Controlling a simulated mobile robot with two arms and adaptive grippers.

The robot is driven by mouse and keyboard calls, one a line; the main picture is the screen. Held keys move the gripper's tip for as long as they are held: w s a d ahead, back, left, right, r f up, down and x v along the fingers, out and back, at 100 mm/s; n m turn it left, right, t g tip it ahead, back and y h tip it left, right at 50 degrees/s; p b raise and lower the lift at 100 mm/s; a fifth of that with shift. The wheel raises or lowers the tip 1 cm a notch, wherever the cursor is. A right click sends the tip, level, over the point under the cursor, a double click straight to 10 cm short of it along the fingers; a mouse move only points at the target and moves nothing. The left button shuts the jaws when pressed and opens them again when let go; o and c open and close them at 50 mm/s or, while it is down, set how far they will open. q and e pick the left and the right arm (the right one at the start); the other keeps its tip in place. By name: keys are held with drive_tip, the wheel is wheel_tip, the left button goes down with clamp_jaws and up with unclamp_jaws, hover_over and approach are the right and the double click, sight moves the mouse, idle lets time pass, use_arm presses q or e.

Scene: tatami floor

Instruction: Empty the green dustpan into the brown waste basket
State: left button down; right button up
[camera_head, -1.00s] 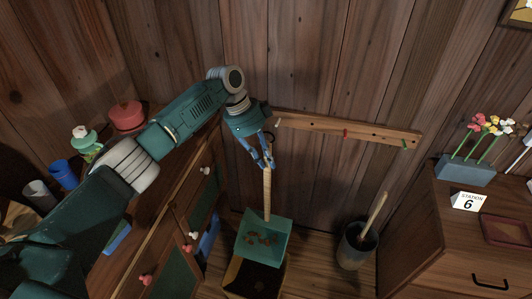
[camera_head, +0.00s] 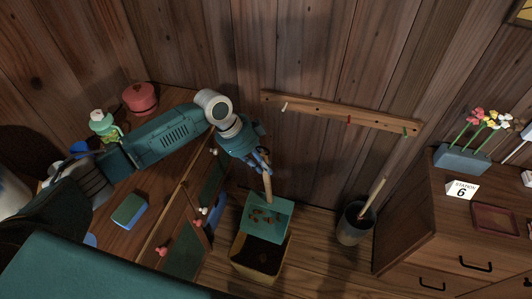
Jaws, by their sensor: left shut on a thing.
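The green dustpan (camera_head: 278,212) hangs on its wooden handle (camera_head: 267,187) below my left gripper (camera_head: 264,168), which is shut on the handle. Several small brown bits (camera_head: 263,217) lie on the pan. The brown waste basket (camera_head: 243,263) stands on the floor under the pan. The pan overlaps the basket's back part in the view; whether they touch I cannot tell. The basket's inside looks dark, with dark contents. My right gripper is not in view.
A dark bucket (camera_head: 347,232) with a wooden-handled tool stands right of the basket. A peg rail (camera_head: 320,108) is on the wall. A drawer cabinet (camera_head: 425,240) is at right, a cabinet with a blue-green block (camera_head: 129,210) at left.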

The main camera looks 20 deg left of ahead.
use_arm(q)
drive_tip(key=shift+t, duration=0.6)
drive_tip(key=shift+s+a+f+p, duration=0.1)
drive_tip(key=shift+s+a+p, duration=0.1)
drive_tip(key=shift+s, duration=1.15)
drive_tip(key=shift+s+a+p, duration=0.1)
drive_tip(key=shift+s+p, duration=0.05)
drive_tip(key=shift+s, duration=1.15)
drive_tip(key=shift+s, duration=0.1)
drive_tip(key=s+f+t, duration=0.2)
drive_tip(key=s+f, duration=0.1)
drive_tip(key=s, duration=0.6)
drive_tip(key=shift+a+m+h, duration=0.3)
drive_tip(key=shift+a+m, duration=0.1)
drive_tip(key=shift+p, duration=0.6)
drive_tip(key=shift+s+f, duration=0.1)
drive_tip(key=shift+s, duration=0.1)
